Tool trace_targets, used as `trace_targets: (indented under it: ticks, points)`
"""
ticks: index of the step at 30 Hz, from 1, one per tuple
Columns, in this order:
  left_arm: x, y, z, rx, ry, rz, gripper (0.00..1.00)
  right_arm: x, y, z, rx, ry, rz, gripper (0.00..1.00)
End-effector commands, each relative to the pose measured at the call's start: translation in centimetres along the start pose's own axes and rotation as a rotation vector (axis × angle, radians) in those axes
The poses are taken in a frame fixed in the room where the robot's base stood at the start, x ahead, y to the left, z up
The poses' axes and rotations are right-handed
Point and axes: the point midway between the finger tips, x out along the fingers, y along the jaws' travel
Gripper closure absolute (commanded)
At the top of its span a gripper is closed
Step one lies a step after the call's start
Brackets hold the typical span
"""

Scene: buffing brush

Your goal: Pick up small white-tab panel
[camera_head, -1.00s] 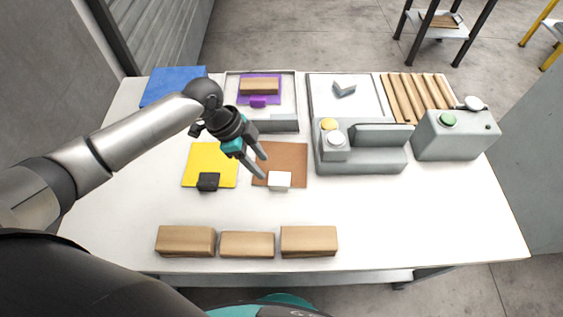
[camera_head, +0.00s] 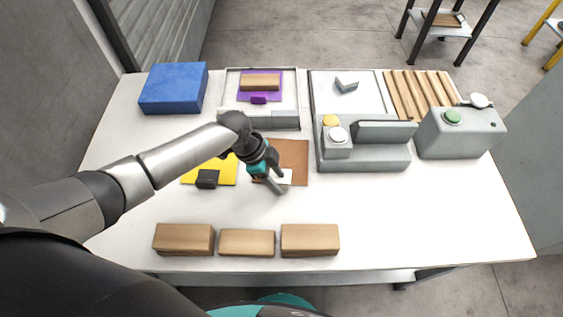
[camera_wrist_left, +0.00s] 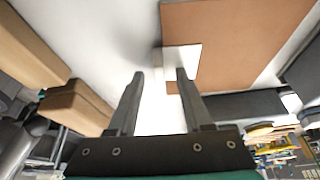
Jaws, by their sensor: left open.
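The brown panel (camera_head: 294,153) with a small white tab (camera_head: 287,177) at its front edge lies flat on the white table. My left gripper (camera_head: 281,183) is open at the tab, partly covering it and the panel's left front part in the head view. In the left wrist view, my left gripper's (camera_wrist_left: 160,74) two fingers are apart with nothing clamped between them. The white tab (camera_wrist_left: 184,58) there is just beyond the fingertips, mainly toward the right finger, and the brown panel (camera_wrist_left: 235,40) extends to the right. My right gripper is not in view.
A yellow panel (camera_head: 222,172) with a black tab lies left of the brown one. Several wooden blocks (camera_head: 247,242) line the front edge. A grey fixture (camera_head: 365,160) stands to the right. A blue block (camera_head: 174,90) and a tray with a purple panel (camera_head: 246,93) are behind.

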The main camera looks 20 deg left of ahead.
Motion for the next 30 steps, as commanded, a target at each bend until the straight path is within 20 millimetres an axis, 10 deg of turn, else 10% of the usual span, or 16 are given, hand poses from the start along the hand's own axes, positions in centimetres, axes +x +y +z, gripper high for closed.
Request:
trace_targets:
  ticks: [17, 30]
  points:
    - [-0.07, 0.0, -0.02, 0.0, 0.0, 0.0, 1.0, -0.03, -0.04, 0.29, 0.0, -0.005, -0.001, 0.5]
    - [-0.09, -0.03, -0.04, 0.0, 0.001, -0.001, 1.0, -0.03, -0.04, 0.38, 0.0, -0.007, 0.0, 0.5]
